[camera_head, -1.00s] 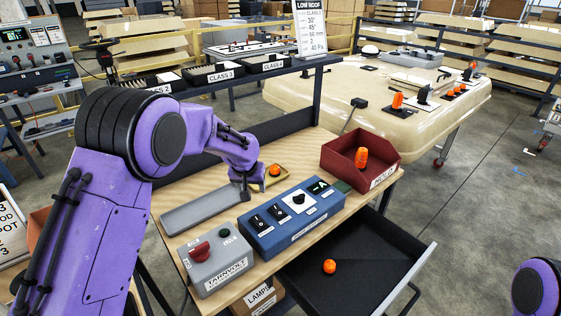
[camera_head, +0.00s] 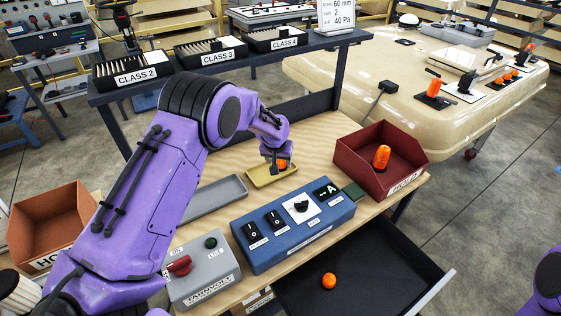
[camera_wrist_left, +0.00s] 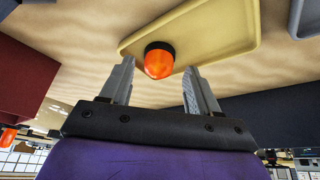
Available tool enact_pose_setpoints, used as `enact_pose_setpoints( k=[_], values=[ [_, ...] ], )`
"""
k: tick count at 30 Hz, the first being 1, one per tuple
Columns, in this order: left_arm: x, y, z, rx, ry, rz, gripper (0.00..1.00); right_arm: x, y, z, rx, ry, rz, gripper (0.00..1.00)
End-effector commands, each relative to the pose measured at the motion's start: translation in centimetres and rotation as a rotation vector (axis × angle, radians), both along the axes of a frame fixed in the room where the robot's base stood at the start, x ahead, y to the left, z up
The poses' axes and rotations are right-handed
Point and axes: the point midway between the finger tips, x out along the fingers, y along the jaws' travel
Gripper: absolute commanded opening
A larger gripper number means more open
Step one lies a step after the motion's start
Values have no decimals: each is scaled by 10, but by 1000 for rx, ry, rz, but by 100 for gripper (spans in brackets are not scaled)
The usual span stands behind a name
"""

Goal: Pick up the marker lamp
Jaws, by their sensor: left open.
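A small orange marker lamp with a dark base (camera_wrist_left: 159,62) sits on a yellow tray (camera_wrist_left: 215,38) on the workbench. It also shows in the head view (camera_head: 282,165), partly hidden by my gripper, with the yellow tray (camera_head: 262,181) under it. My left gripper (camera_wrist_left: 160,78) is open, its two fingers pointing toward the lamp, one on each side in the wrist view. I see no clear contact. Other orange lamps are in the red bin (camera_head: 382,156) and in the open drawer (camera_head: 329,281). My right gripper is out of view.
A grey tray (camera_head: 213,197) lies left of the yellow tray. A blue switch box (camera_head: 290,238) and a grey box with a red knob (camera_head: 203,272) stand in front. The red bin (camera_head: 410,168) stands to the right. A dark drawer (camera_head: 375,265) hangs open at the front.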

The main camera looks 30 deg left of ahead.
Motion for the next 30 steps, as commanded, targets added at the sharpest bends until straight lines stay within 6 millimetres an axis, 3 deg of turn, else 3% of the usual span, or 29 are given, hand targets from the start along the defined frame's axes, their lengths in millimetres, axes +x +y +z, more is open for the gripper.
enact_pose_setpoints(
  k=[3,6,14,15,19,30],
  values=[
    [11,5,-12,0,3,1,61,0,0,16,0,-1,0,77],
    [16,7,-28,1,2,3,61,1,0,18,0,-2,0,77],
    [18,7,-34,0,0,2,61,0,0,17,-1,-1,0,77],
    [18,7,-34,0,0,2,58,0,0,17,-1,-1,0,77],
    [18,7,-34,0,0,2,17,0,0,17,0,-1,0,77],
    [18,7,-30,0,1,1,17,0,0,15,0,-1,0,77]
  ],
)
